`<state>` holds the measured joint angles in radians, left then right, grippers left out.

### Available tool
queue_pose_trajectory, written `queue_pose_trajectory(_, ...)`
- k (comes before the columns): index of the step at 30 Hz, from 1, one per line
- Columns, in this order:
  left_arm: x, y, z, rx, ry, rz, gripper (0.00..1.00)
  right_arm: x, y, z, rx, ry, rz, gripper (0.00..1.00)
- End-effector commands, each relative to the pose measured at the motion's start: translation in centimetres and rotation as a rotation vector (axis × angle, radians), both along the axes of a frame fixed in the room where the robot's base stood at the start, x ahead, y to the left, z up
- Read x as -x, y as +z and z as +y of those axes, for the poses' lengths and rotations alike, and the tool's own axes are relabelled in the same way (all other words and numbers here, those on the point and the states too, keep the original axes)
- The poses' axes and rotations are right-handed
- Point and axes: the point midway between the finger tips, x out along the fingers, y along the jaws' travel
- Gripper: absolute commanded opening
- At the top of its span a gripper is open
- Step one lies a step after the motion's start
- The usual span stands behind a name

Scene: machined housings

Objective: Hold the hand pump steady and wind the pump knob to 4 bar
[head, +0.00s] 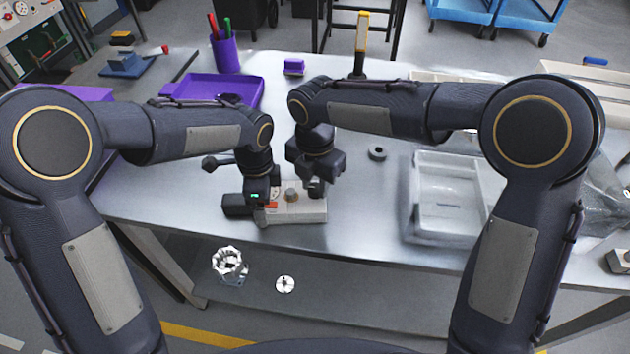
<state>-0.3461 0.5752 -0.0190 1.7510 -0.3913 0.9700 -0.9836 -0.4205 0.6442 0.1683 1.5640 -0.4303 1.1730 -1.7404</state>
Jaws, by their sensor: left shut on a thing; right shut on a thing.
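The hand pump (300,211) is a pale grey-beige block lying near the table's front edge, with a reddish mark at its left end. A small brown round part (291,195) stands on its top. My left gripper (256,208) is at the pump's left end, shut on the pump; its fingertips are hard to make out. My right gripper (316,188) points down over the pump's right part, shut on what appears to be the pump knob. The gripper hides the knob. No pressure reading is legible.
A purple tray (190,86) and a purple pen cup (225,54) stand at the back left. A pale bin (448,228) stands right of the pump. A dark ring (377,153) lies behind it. The table between pump and bin is clear.

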Motion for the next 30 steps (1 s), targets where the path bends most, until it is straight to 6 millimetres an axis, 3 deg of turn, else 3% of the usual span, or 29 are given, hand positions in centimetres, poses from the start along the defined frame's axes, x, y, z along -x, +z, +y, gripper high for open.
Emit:
queue_pose_trajectory(14, -0.03, 0.06, -0.04, 0.001, 0.0, -0.001, 0.46, -0.01, 0.06, 0.04, -0.001, -0.119, -0.001, 0.05)
queue_pose_trajectory(30, -0.02, 0.05, -0.04, 0.001, 0.0, -0.001, 0.46, -0.03, 0.09, 0.08, -0.001, -0.602, -0.001, 0.05)
